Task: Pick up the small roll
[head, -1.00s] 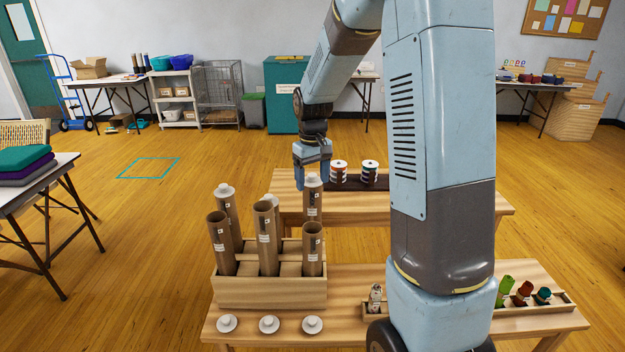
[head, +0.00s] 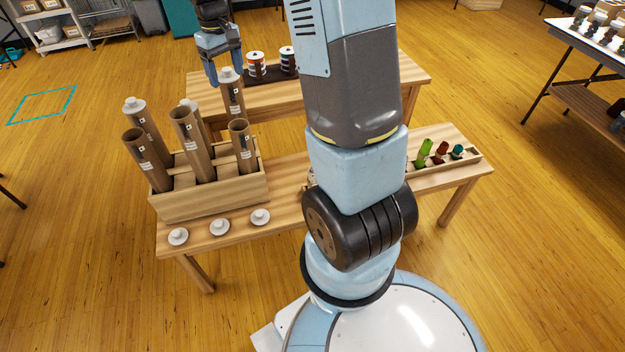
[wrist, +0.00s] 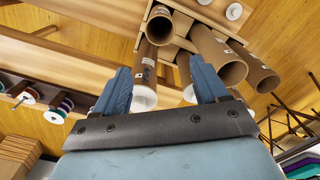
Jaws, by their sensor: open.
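Several brown cardboard rolls stand in a wooden rack (head: 215,198). The shortest-looking one is an open roll (head: 242,148) at the front right. Other open rolls (head: 192,150) stand left of it, and some rolls have white caps. Which one is the small roll I cannot tell for sure. My gripper (head: 225,73) is open and empty, at the top of the rear right capped roll (head: 235,102). In the wrist view a white cap (wrist: 143,98) shows between the open fingers, and open roll ends (wrist: 233,73) lie beyond. Whether the fingers touch that cap is unclear.
Loose white caps (head: 219,227) lie along the front table edge. A tray (head: 452,168) with green, red and teal pieces sits right of my arm. Striped spools (head: 256,66) stand on the rear table (head: 385,82).

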